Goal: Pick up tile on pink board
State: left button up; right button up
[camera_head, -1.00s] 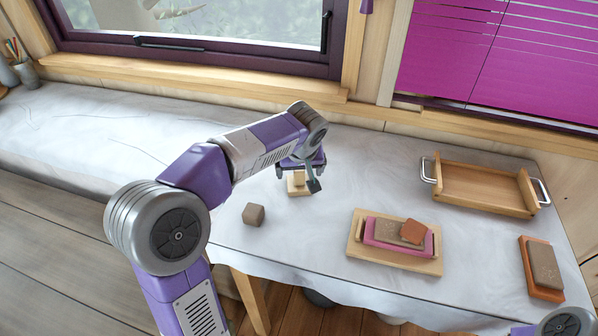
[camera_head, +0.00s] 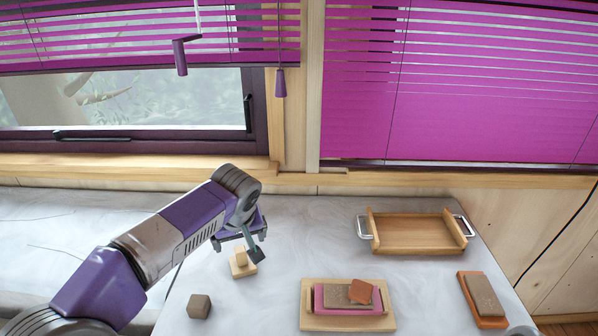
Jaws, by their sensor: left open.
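A pink board (camera_head: 319,299) lies on a light wooden tray (camera_head: 310,321) on the cloth-covered table. A brown speckled tile (camera_head: 336,297) lies on the board. My left gripper (camera_head: 243,250) is open and empty, pointing down. It is up and left of the pink board, by a small pale wooden block (camera_head: 240,257) on a square wooden base. Whether it touches the block I cannot tell. My right gripper is out of view.
A wooden tray with metal handles (camera_head: 415,235) stands at the back right. A brown tile (camera_head: 482,294) on an orange board (camera_head: 466,300) lies at the right edge. Bare cloth separates these.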

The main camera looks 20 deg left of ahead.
aim_at(330, 297)
jog(key=k, duration=1)
